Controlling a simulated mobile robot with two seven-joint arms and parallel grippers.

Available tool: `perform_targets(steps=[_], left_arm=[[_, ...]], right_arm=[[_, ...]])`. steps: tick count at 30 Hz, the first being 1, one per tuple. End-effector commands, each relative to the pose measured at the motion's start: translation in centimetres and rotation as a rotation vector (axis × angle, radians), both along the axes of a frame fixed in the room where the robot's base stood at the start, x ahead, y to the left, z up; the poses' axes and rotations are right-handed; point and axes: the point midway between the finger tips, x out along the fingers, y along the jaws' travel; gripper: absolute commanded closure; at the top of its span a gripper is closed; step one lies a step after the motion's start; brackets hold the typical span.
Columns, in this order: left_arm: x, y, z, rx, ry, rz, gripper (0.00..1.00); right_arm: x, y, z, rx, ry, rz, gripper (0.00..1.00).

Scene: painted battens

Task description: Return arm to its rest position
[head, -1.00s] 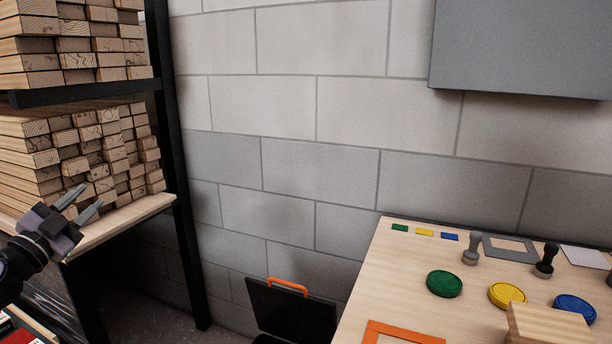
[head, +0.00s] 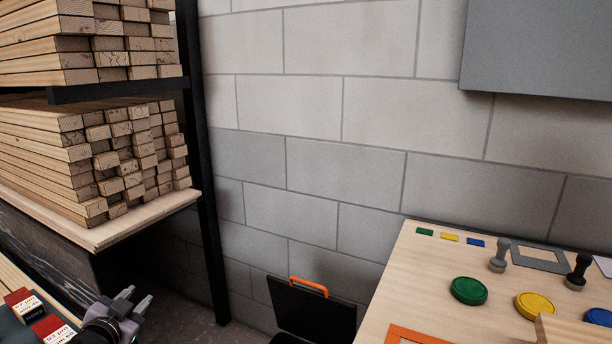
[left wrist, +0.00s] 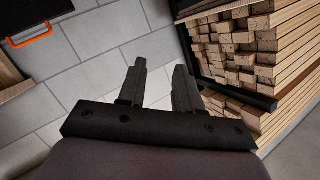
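My left gripper (head: 137,296) is at the lower left of the head view, low in front of the shelf and below its lower board. In the left wrist view the gripper (left wrist: 160,66) has its two fingers apart with nothing between them. The wrist itself is mostly cut off by the bottom edge of the head view. My right gripper is not in view.
Stacked battens (head: 130,155) fill a black-framed shelf (head: 206,210) at left. Red-and-white boxes (head: 48,328) lie at the lower left. A black case with an orange handle (head: 310,287) stands beside a table (head: 420,280) with ink pads and stamps. A block wall is behind.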

Motion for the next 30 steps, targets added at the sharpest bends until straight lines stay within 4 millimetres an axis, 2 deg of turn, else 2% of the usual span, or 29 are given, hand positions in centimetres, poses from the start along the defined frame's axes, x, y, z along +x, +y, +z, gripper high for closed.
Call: perform_targets(steps=[1,6,9,12,15,18,21,25,30], left_arm=[[-1.9,-2.1,-2.9,-0.033,0.043,-0.024,0.66],[-8.5,-8.4,-10.0,-0.145,0.161,-0.082,0.66],[-13.0,-11.6,-13.2,-0.217,0.229,-0.101,0.66],[-17.6,-14.6,-15.5,-0.290,0.293,-0.109,0.66],[-21.8,-17.0,-17.0,-0.358,0.350,-0.104,0.66],[-25.2,-18.7,-17.8,-0.414,0.393,-0.093,0.66],[-27.5,-19.8,-18.1,-0.451,0.422,-0.081,0.66],[-28.9,-20.4,-18.2,-0.475,0.438,-0.073,0.66],[-29.1,-20.5,-18.2,-0.478,0.442,-0.073,0.66]], right_arm=[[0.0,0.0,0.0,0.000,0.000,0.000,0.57],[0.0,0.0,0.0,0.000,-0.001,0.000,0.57],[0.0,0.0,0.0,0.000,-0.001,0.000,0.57],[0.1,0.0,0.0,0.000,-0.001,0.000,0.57],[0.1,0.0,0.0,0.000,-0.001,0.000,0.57],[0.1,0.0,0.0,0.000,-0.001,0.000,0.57],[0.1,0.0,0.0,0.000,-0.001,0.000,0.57],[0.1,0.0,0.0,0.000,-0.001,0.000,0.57],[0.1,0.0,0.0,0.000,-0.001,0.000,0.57]])
